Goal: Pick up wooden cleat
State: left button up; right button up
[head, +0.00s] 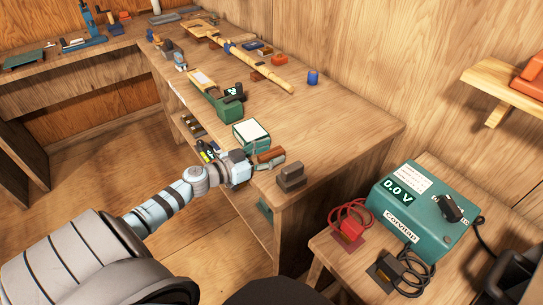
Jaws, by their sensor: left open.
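A reddish-brown wooden piece (270,154), which looks like the wooden cleat, lies near the front edge of the long workbench (352,130). My left gripper (268,160) reaches in from the left at the bench edge. Its jaws are open and its fingers are right by the brown piece. I cannot tell whether the piece lies between the fingers or just beyond them. The gripper hides part of the bench edge. My right gripper does not show.
A dark grey-brown block (291,178) sits close to the right of the gripper. A green box with a white top (251,132) stands just behind it. A teal meter (419,205) with red and black cables is on the lower right table. The bench's right end is clear.

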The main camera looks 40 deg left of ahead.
pick_arm(q)
jog(key=shift+w+d+f, duration=0.15)
jog(key=shift+w, duration=0.3)
jog(key=shift+s, duration=0.1)
grip_shut()
